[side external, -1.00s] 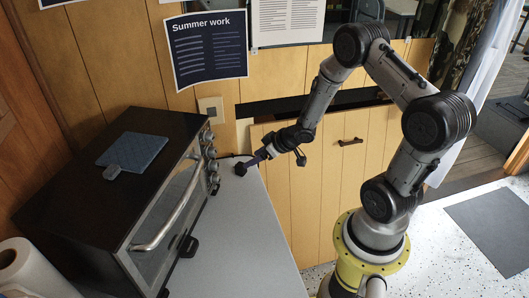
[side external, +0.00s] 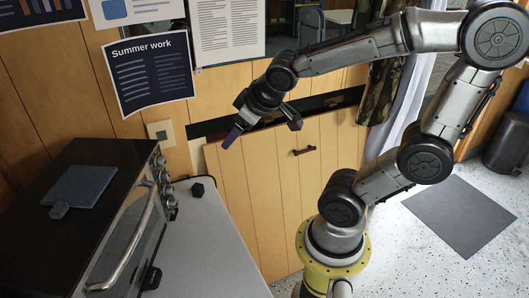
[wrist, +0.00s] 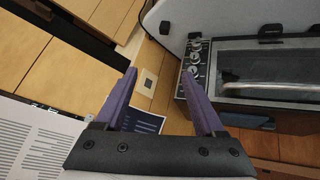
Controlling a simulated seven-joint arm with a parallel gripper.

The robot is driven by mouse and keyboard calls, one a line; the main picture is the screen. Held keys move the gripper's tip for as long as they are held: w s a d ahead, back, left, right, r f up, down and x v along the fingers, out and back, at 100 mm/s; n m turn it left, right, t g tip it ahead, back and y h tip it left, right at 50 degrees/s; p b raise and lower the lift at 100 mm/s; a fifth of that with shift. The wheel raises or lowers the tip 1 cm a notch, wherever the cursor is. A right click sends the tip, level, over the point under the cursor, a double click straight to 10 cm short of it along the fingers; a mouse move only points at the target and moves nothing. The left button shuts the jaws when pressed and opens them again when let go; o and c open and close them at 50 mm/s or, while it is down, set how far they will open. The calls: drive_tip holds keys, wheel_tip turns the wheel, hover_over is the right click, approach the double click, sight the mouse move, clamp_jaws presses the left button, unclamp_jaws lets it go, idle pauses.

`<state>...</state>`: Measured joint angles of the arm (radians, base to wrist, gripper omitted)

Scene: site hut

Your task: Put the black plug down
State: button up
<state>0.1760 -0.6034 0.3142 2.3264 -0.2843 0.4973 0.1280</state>
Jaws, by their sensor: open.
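The black plug (side external: 198,188) is a small dark block on the grey counter (side external: 205,240), at its back end beside the oven's knobs. It stands apart from my gripper (side external: 229,143), which is in the air above and to the right of it, in front of the wood panelling. My gripper has purple fingers. The wrist view shows its fingers (wrist: 160,74) spread apart with nothing between them. Small dark shapes lie on the counter in the wrist view, but I cannot tell surely which is the plug.
A wall socket (side external: 160,133) and posters are behind. The counter's front part looks clear.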

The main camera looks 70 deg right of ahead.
drive_tip(key=s+a+r+n+g+y, duration=0.1)
drive_tip(key=s+a+y, duration=0.1)
drive_tip(key=s+a, duration=0.5)
drive_tip(key=s, duration=0.2)
drive_tip(key=shift+s+a+r+y, duration=0.3)
drive_tip(key=shift+s+a+y, duration=0.05)
drive_tip(key=shift+s+y, duration=0.05)
idle(0.4)
